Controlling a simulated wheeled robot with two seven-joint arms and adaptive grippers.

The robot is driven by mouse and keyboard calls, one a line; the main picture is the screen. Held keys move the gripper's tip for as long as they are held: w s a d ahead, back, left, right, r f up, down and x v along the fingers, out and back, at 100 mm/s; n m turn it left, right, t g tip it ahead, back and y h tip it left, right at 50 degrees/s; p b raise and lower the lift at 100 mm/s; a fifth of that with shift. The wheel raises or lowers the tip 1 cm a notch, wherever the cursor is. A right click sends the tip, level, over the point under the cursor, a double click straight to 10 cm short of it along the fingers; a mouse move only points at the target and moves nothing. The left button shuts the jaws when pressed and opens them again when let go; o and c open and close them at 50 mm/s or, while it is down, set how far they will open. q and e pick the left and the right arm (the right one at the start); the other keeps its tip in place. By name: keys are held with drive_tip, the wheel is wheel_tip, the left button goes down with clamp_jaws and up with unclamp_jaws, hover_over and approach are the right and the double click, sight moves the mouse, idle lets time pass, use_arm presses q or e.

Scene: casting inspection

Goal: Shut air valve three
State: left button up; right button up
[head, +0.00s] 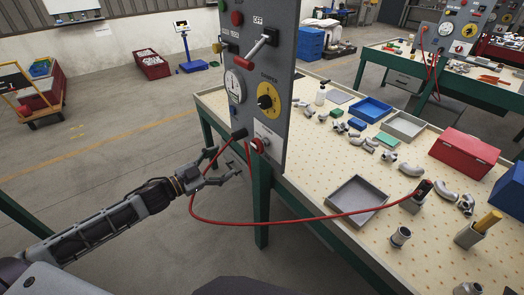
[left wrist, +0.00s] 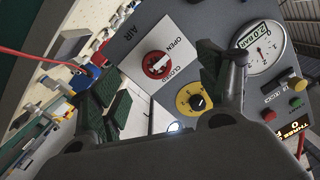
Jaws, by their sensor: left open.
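The air valve (head: 258,145) is a round red knob low on the front of a grey upright panel (head: 262,35). In the left wrist view the red knob (left wrist: 157,65) has a pale bar across it and sits on a white plate marked OPEN and CLOSED, with AIR beside it. I cannot tell for sure which mark the bar points to. My left gripper (head: 226,165) is open and empty, to the left of the valve and apart from it. In the left wrist view the knob shows between and beyond the fingers (left wrist: 160,88). My right gripper is not in view.
A yellow dial (head: 268,98) and a gauge (head: 235,87) sit above the valve. A red hose (head: 290,219) loops from the panel, below my gripper, onto the pegboard table (head: 330,165). The table holds a grey tray (head: 357,200), pipe fittings and a red box (head: 463,155).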

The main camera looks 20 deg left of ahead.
sight(255, 148)
use_arm(q)
drive_tip(key=shift+s+d+r+n+h, duration=0.3)
drive_tip(key=shift+d+n, duration=0.1)
drive_tip(key=shift+n, duration=0.15)
drive_tip(key=shift+s+d+r+n+h, duration=0.3)
drive_tip(key=shift+d+n, duration=0.1)
drive_tip(key=shift+n, duration=0.15)
drive_tip(key=shift+w+d, duration=0.1)
drive_tip(key=shift+w, duration=0.2)
drive_tip(key=shift+p+x, duration=0.85)
drive_tip(key=shift+x, duration=5.85)
drive_tip(key=shift+d+f, duration=0.1)
drive_tip(key=shift+f, duration=0.05)
